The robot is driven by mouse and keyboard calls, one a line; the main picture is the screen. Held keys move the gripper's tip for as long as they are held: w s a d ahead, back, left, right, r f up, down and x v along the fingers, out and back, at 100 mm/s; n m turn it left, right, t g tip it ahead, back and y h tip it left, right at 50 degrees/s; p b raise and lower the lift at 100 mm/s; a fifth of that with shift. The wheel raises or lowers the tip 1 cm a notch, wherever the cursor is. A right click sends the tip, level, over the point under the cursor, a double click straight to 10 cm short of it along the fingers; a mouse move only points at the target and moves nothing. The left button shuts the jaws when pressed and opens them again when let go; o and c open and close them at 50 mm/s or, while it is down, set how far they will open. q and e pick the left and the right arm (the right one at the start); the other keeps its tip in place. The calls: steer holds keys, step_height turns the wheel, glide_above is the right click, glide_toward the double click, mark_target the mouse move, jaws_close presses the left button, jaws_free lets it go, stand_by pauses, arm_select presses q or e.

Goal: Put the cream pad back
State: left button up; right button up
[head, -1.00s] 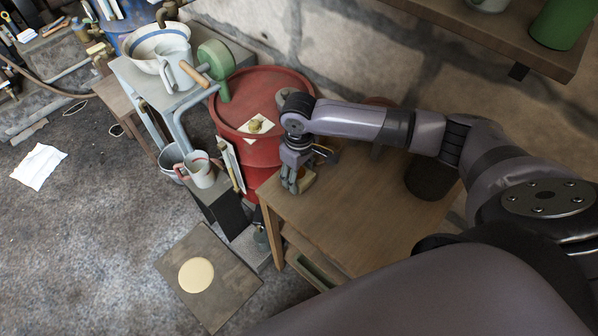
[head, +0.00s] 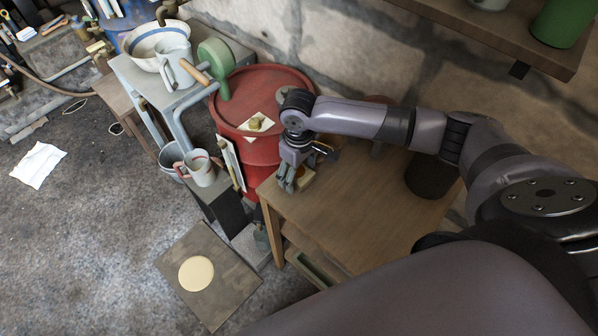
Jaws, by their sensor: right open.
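A round cream pad (head: 196,274) lies flat on a square brown board (head: 222,302) on the floor at the lower left. My right gripper (head: 290,186) points down over the far left corner of the wooden table (head: 350,225), well away from the round pad. It is open. A small tan block (head: 305,181) is right at its fingers, partly hidden by them; I cannot tell whether they touch it. My left gripper is out of view.
A red drum (head: 262,95) stands behind the table, with a pale square and a brass-coloured knob on top. A grey bench (head: 150,85) with a bowl and jug is at the upper left. A dark round pot (head: 430,178) stands at the table's back right. The table's middle is clear.

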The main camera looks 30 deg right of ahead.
mark_target(299, 173)
step_height(299, 173, up, 12)
stand_by(0.4)
steer(key=shift+f, duration=0.2)
